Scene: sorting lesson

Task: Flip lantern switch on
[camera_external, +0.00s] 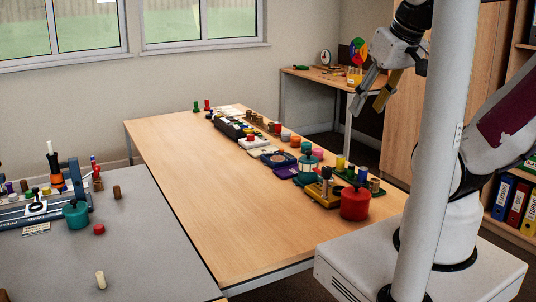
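What looks like the lantern (308,163), a small teal and white upright object, stands on the wooden table (190,190) among a row of items along its right side. Its switch is too small to make out, so I cannot tell whether it is on or off. My gripper (366,108) is at the upper right, raised well above the table, pointing down. Its two fingers are spread apart with nothing between them. It is apart from the lantern, up and to the right of it in the picture.
A red rounded container (355,204) and a yellow-and-black device (325,189) stand near the lantern. Several small coloured objects continue the row towards the back. The table's left part is clear. A grey table (150,250) at left holds a teal container (76,215) and other items.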

